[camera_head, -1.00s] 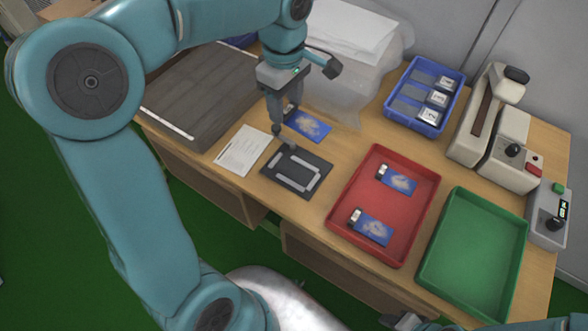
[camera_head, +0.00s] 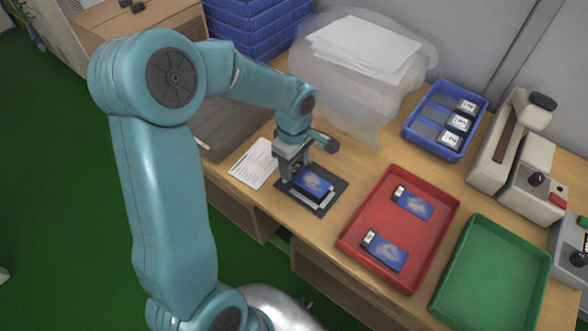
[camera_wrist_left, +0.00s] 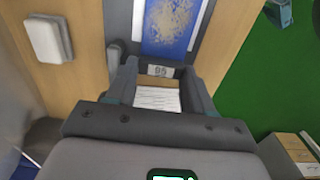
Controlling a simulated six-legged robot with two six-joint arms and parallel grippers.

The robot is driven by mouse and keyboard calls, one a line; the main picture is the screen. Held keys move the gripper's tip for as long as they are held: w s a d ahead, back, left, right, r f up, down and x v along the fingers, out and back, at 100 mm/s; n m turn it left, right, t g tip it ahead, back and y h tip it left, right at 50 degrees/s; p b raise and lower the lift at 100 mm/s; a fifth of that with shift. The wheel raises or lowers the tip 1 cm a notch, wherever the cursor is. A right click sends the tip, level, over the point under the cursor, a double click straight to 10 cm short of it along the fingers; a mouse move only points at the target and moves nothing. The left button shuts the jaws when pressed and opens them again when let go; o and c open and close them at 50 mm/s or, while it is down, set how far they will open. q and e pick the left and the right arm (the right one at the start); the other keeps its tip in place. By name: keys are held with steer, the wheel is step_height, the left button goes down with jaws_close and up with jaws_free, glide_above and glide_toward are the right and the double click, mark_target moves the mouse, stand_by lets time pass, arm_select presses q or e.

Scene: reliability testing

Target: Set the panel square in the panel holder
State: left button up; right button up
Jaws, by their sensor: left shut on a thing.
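The blue panel (camera_head: 313,182) has a pale mottled print and is in my left gripper (camera_head: 291,174), which is shut on its left end. The panel lies over the dark panel holder (camera_head: 337,198), roughly in line with it. Whether it touches the holder's bed or hovers just above is hard to tell. In the left wrist view the panel (camera_wrist_left: 172,26) extends beyond the fingers (camera_wrist_left: 160,88), with a small label (camera_wrist_left: 160,70) at its near end. A light rail (camera_wrist_left: 138,20) of the holder runs beside it. The panel covers most of the holder's middle. My right gripper is out of view.
A red tray (camera_head: 366,218) with two blue panels is right of the holder, and an empty green tray (camera_head: 490,270) beyond it. A blue bin (camera_head: 432,111) with labelled items and a beige machine (camera_head: 497,150) stand behind. A white paper sheet (camera_head: 254,163) lies left.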

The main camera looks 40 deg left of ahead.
arm_select(q)
step_height(320, 180, down, 3)
steer(key=shift+r, duration=0.1)
